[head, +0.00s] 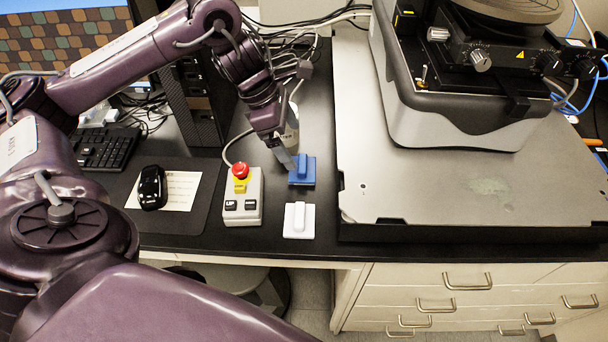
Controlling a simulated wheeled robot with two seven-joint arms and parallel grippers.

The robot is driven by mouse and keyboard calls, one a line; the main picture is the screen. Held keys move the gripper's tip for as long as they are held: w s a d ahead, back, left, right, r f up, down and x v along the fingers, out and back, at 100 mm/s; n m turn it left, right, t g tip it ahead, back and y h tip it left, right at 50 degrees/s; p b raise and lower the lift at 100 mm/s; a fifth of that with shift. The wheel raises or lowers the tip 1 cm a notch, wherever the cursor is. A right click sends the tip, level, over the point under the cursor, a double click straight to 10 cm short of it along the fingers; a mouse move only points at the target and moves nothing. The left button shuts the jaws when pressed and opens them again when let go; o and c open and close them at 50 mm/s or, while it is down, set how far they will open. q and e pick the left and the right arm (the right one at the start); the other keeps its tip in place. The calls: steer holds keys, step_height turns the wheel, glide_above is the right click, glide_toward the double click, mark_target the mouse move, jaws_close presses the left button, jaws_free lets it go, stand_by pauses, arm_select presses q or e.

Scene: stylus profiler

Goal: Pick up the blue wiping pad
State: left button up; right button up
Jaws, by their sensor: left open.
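The blue wiping pad (302,172) lies flat on the black bench top, with a raised grip along its middle. My left gripper (286,160) comes down from above at the pad's upper left side. Its fingers point down close to the pad's grip and partly overlap its edge in the picture. The jaws are open, and I cannot tell whether a finger touches the pad. My right gripper is not in view.
A white pad (299,220) lies just in front of the blue one. A control box (243,197) with a red emergency button stands to the left. A black mouse (152,187) and keyboard (106,148) are further left. The profiler's grey base plate (440,190) rises at the right.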

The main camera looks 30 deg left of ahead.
mark_target(300, 162)
arm_select(q)
steer(key=b+x, duration=0.1)
steer(key=x, duration=0.1)
steer(key=shift+f, duration=0.4)
steer(key=shift+d+f, duration=0.1)
steer(key=shift+f, duration=0.25)
steer(key=x, duration=0.4)
steer(key=shift+a+f, duration=0.1)
steer(key=shift+a, duration=0.25)
steer(key=shift+w+d+f, duration=0.1)
steer(key=shift+w+f, duration=0.05)
steer(key=shift+f, duration=0.2)
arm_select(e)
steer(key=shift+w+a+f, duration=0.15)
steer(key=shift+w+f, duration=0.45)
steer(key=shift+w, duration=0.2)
arm_select(q)
steer(key=shift+c, duration=0.4)
steer(key=c, duration=1)
